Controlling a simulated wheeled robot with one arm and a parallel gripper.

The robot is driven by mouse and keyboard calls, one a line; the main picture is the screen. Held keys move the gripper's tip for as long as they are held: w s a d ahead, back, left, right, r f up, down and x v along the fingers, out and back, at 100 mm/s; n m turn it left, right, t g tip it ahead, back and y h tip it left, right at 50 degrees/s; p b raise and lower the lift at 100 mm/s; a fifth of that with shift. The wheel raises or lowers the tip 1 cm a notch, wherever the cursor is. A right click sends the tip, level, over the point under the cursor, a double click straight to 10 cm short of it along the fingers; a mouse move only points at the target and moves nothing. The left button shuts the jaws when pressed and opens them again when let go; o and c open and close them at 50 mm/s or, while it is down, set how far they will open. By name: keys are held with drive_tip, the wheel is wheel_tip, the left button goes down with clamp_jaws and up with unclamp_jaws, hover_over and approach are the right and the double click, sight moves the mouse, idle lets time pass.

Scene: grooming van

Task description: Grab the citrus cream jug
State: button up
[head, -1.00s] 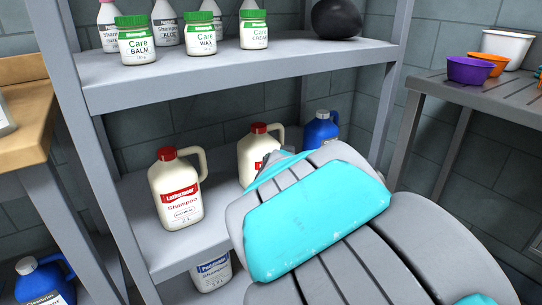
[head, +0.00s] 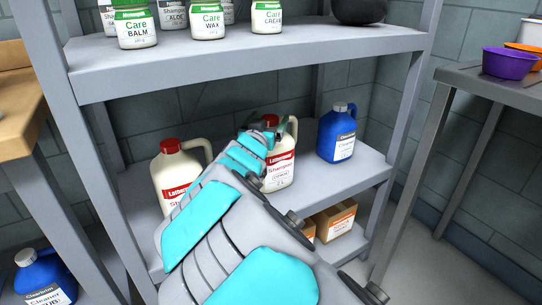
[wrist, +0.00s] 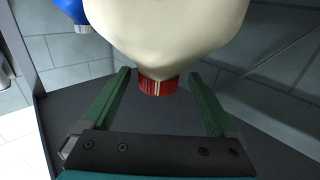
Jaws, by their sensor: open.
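The citrus cream jug (head: 281,170) is cream-coloured with a red cap and a red-and-white label that seems to read Shampoo, Citrus. It stands upright on the middle shelf, partly hidden by my arm. My gripper (head: 276,130) is at the top of this jug, open. In the wrist view, which looks inverted, the jug's cream body (wrist: 170,35) hangs from the top with its red cap (wrist: 158,86) between the two green fingers of my gripper (wrist: 160,76). Gaps show on both sides of the cap.
A similar red-capped jug (head: 175,172) stands just left on the same shelf (head: 345,178). A blue bottle (head: 337,132) stands to the right. The upper shelf (head: 230,60) with jars is above my gripper. Cartons (head: 335,219) sit on the bottom shelf.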

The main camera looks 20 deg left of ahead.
sight(272, 115)
drive_tip(key=shift+w, duration=1.95)
drive_tip(key=shift+c, duration=0.2)
clamp_jaws()
